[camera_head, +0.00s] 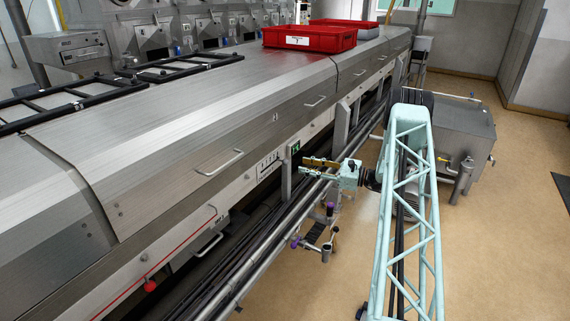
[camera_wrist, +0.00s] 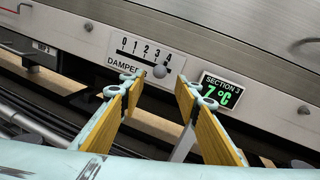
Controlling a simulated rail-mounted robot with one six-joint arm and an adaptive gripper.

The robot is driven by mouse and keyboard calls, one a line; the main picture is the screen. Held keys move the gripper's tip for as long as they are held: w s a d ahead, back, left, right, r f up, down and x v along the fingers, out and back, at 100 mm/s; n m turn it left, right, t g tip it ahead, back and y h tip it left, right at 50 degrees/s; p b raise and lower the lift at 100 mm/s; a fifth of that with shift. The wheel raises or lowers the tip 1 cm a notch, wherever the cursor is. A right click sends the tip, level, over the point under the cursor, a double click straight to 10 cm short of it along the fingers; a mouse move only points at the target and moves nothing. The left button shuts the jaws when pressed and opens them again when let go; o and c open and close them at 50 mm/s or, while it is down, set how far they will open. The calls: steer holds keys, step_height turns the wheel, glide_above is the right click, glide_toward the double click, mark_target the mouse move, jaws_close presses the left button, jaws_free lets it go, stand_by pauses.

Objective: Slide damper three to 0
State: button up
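In the wrist view, a white damper panel (camera_wrist: 137,58) with a scale from 0 to 4 is on the machine's front. Its round grey knob (camera_wrist: 160,71) sits near the 4 end of the scale. The panel's label reads "DAMPER"; its number is hidden by a finger. My gripper (camera_wrist: 166,88) is open, with its yellow-padded fingers spread and the knob showing between and beyond the tips. Nothing is between the pads. In the head view my gripper (camera_head: 318,168) is beside the machine's front; the small damper panel (camera_head: 268,165) is just left of it.
A lit green display (camera_wrist: 220,91) is right of the damper panel. Pipes (camera_head: 235,285) run along the machine below. A handle (camera_head: 219,163) juts from the hood. A red crate (camera_head: 310,39) stands on top.

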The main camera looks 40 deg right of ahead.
mark_target(285, 161)
steer(key=b+x, duration=0.1)
steer(key=x, duration=0.9)
steer(key=shift+w+a, duration=0.1)
steer(key=shift+w, duration=0.1)
steer(key=shift+c, duration=0.5)
jaws_close()
